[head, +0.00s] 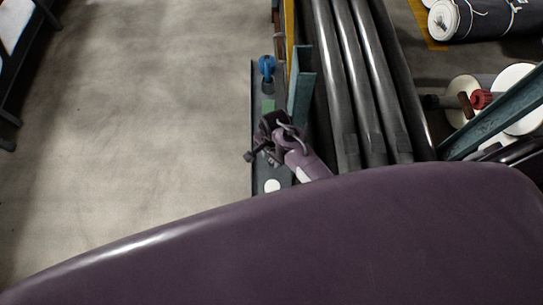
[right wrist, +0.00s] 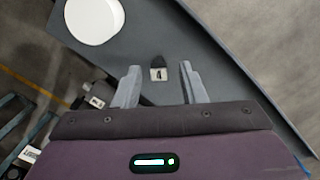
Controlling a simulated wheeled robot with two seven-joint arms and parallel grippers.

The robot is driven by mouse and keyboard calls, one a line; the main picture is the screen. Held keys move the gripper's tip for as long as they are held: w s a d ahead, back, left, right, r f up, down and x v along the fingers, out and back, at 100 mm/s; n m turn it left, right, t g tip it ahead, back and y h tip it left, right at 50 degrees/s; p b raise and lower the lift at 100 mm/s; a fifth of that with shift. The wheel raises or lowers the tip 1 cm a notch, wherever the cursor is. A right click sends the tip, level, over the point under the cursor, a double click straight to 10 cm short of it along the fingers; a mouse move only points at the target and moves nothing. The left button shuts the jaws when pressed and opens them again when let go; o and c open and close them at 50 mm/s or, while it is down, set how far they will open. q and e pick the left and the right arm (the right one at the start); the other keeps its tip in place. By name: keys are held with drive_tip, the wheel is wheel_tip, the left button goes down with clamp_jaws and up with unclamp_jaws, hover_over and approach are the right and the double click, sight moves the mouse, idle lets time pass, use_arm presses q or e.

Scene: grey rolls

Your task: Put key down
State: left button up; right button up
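My right gripper (head: 268,138) is over a narrow dark grey board in the head view. In the right wrist view its two pale fingers (right wrist: 160,80) stand apart with nothing gripped between them. A small dark piece with a white label marked 4 (right wrist: 158,73), perhaps the key, shows on the grey surface between and beyond the fingertips. It seems apart from both fingers. I cannot make it out in the head view. My left gripper is not in view.
The dark grey board (head: 259,110) carries a blue object (head: 267,66) at its far end and a white disc (head: 272,186) nearer me, also in the right wrist view (right wrist: 94,18). Long dark rolls (head: 345,80) lie to the right. The floor (head: 130,120) at left is clear.

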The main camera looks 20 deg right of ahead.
drive_tip(key=shift+r, duration=0.1)
wheel_tip(320, 180, up, 12)
drive_tip(key=b, duration=0.3)
drive_tip(key=shift+w+d, duration=0.2)
drive_tip(key=shift+d, duration=0.2)
idle(0.3)
